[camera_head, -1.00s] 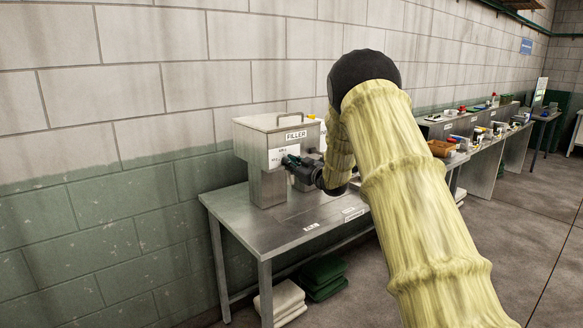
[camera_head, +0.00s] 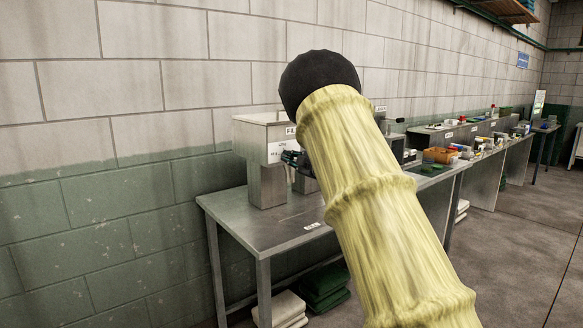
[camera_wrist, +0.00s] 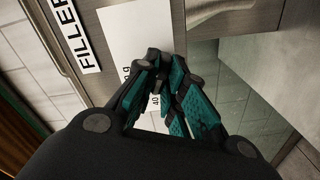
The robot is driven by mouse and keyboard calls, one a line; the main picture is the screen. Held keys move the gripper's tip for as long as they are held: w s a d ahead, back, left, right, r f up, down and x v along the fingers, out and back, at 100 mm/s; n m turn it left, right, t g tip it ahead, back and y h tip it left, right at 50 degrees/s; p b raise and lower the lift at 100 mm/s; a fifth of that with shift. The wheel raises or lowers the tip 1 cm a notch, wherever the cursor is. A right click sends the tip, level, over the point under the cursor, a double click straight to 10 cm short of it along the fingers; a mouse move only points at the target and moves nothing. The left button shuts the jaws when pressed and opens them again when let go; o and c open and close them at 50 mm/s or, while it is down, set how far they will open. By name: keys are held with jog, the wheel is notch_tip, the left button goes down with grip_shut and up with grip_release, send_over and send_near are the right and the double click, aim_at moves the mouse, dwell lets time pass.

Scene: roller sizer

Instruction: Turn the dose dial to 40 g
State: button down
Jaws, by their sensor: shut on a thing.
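The filler (camera_head: 247,136) is a grey metal box on a steel table. Its front carries a white scale plate (camera_wrist: 125,32), turned on its side in the wrist view, with small print partly covered by my fingers. A "40" mark shows between the fingers. My gripper (camera_wrist: 164,68) has teal-padded fingers closed together at the plate, around the dose dial. The dial is almost wholly hidden by the fingertips, so its pointing direction cannot be read. In the head view my gripper (camera_head: 294,160) is at the filler's front, partly behind my arm.
The steel table (camera_head: 235,221) has bare room at its front left. Folded white cloths (camera_head: 281,308) and green cloths (camera_head: 322,286) lie below. Farther right, an orange-brown bin (camera_head: 440,155) and other items stand on benches. A block wall is close behind the filler.

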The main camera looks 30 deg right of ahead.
jog(key=shift+f+n+b, duration=0.2)
jog(key=shift+n+b, duration=0.3)
jog(key=shift+n, duration=0.1)
jog(key=c, duration=1.5)
grip_release()
jog(key=shift+r, duration=0.1)
jog(key=shift+s, duration=0.15)
jog(key=s+d, duration=0.1)
jog(key=s, duration=1)
jog(key=shift+s, duration=0.35)
